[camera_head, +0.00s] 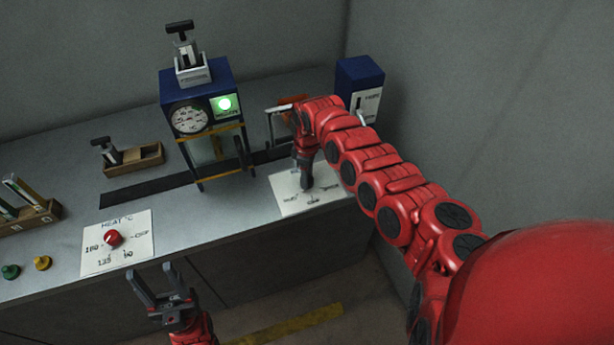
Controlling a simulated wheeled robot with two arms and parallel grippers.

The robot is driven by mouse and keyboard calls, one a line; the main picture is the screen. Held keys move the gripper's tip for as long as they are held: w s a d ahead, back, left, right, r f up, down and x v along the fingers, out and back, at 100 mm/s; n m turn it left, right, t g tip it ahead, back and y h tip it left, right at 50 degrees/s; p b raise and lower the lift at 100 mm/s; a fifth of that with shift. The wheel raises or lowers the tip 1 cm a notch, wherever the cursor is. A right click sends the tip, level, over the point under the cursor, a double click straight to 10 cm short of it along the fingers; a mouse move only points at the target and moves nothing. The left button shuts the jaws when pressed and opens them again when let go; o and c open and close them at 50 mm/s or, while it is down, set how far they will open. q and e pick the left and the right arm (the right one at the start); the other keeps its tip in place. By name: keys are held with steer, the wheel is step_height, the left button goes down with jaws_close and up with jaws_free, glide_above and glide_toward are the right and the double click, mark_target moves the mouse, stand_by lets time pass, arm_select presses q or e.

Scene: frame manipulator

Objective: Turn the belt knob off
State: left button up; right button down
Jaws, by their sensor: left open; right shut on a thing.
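The belt knob's white label plate (290,201) lies on the bench at the right; the knob itself is hidden under my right gripper. My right gripper (306,186) points down over this plate, shut on the knob there, with my red arm reaching in from the right. The writing on the plate is too small to read surely. A dark belt strip (150,189) runs along the bench and passes under the blue machine. My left gripper (157,275) is open and empty, in front of the bench's front edge, below the heat plate.
A red heat knob (113,238) sits on a white plate (97,262) at the left. A blue machine (197,82) with a gauge and lit green lamp stands over the belt. A blue box (360,77) stands at the back right. Wooden trays (140,160) are at the left.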

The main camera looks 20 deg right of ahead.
steer(key=n+b, duration=0.3)
steer(key=n, duration=0.3)
steer(key=shift+f, duration=0.15)
steer(key=shift+n+b, duration=1.1)
steer(key=shift+n, duration=0.8)
steer(key=shift+r, duration=0.2)
steer(key=shift+c, duration=1.5)
jaws_free()
step_height(320, 180, up, 17)
steer(key=b, duration=0.4)
steer(key=shift+r, duration=0.2)
steer(key=shift+f, duration=0.1)
